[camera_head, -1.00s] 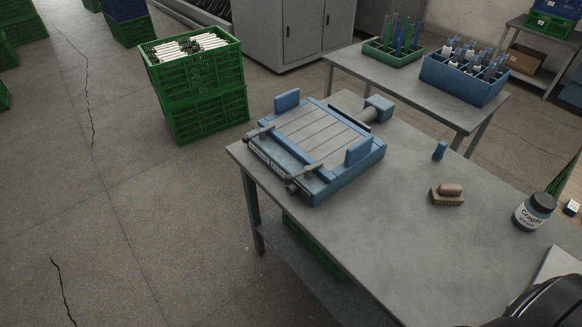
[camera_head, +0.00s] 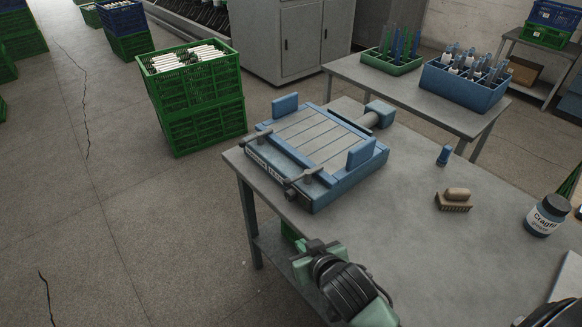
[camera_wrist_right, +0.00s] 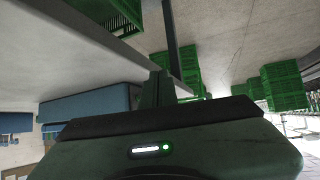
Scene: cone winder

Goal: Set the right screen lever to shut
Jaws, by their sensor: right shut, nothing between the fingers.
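A blue screen-frame device (camera_head: 345,188) with a grey slatted top (camera_head: 315,135) stands on the table. The right screen lever (camera_head: 305,177) is a grey bar on a round pivot at its near front corner, lying slantwise. The left screen lever (camera_head: 258,136) is a similar bar at the far left front corner. My right gripper (camera_head: 312,247) is shut and empty, in front of the table's near edge, below and apart from the right lever. In the right wrist view its fingers (camera_wrist_right: 158,90) show dark; no lever can be made out there.
The grey table (camera_head: 400,240) holds a brush (camera_head: 454,199), a small blue bottle (camera_head: 443,155) and a labelled jar (camera_head: 546,215). Green crates (camera_head: 198,95) stand on the floor behind left. A second table (camera_head: 415,95) stands behind.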

